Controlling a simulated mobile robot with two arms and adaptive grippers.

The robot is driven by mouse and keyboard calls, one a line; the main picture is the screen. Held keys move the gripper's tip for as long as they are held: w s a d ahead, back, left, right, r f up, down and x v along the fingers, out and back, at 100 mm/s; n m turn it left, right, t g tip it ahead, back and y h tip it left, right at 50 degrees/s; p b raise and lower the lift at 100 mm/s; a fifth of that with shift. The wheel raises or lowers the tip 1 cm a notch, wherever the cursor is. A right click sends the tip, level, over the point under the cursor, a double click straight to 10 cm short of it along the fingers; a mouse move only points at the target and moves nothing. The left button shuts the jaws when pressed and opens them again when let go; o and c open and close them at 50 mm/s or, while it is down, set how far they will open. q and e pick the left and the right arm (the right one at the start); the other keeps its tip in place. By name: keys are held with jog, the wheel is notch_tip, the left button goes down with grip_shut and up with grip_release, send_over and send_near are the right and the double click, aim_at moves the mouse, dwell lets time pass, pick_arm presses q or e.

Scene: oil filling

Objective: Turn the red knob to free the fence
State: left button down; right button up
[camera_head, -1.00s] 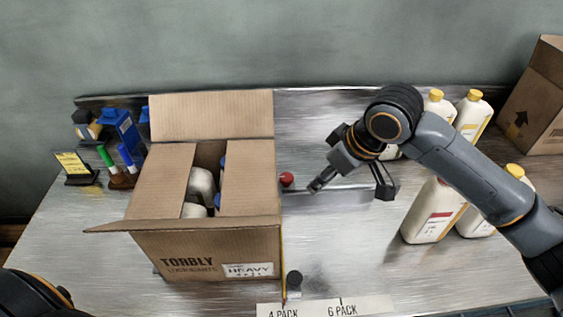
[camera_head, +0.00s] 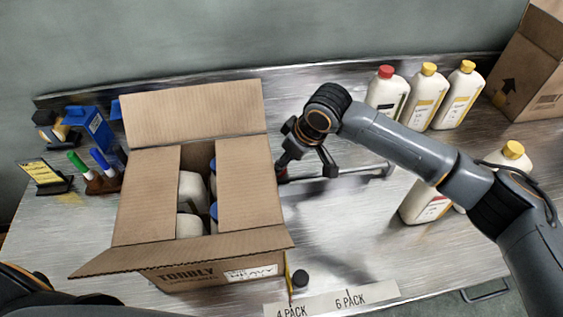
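The red knob (camera_head: 282,175) is a small red patch just right of the box, at the left end of the fence, mostly hidden by my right gripper. The fence (camera_head: 360,173) is a thin metal rail running right from the knob. My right gripper (camera_head: 306,171) is over the fence's left end, its fingers spread apart. Its left finger is at the knob; I cannot tell whether it touches. My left gripper is not in view; only part of my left arm shows at the bottom left.
An open cardboard box (camera_head: 247,195) holding bottles stands close left of the knob. Cream bottles (camera_head: 425,100) stand at the back right, with another bottle (camera_head: 424,202) farther forward. A pack label strip (camera_head: 330,302) lies in front.

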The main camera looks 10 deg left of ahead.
jog(key=shift+x, duration=1.2)
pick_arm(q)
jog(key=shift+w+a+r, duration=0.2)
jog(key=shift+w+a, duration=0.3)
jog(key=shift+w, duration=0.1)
pick_arm(e)
jog(key=shift+a+f, duration=0.2)
jog(key=shift+f, duration=0.35)
jog(key=c, duration=0.9)
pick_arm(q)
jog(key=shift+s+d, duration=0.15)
